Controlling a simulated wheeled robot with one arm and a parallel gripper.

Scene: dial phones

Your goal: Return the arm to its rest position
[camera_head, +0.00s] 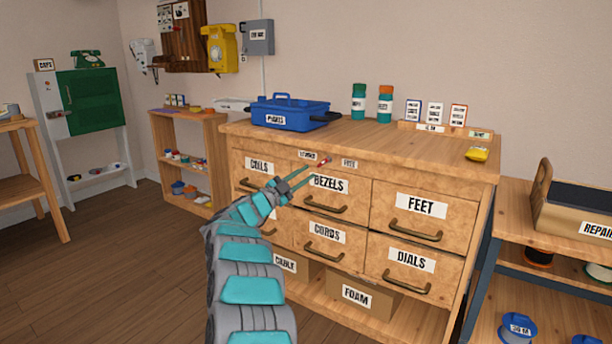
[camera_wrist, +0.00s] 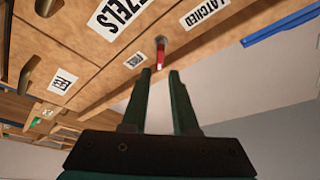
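My gripper (camera_head: 304,183) is at the end of my grey and teal arm, held in front of the wooden drawer cabinet (camera_head: 345,217). Its two fingers are apart, with empty space between them; they also show in the wrist view (camera_wrist: 160,76). A small red object (camera_head: 323,162) sits at the cabinet's upper front, just beyond the fingertips, and it also shows in the wrist view (camera_wrist: 160,53). The gripper looks apart from it, though the exact gap is hard to tell. The arm reaches forward from the bottom of the head view.
A blue toolbox (camera_head: 288,112), two bottles and a yellow item (camera_head: 477,154) stand on the cabinet top. Protruding drawer handles (camera_head: 415,231) line its front. A side shelf (camera_head: 553,235) stands at the right. The wooden floor (camera_head: 125,275) at the left is clear.

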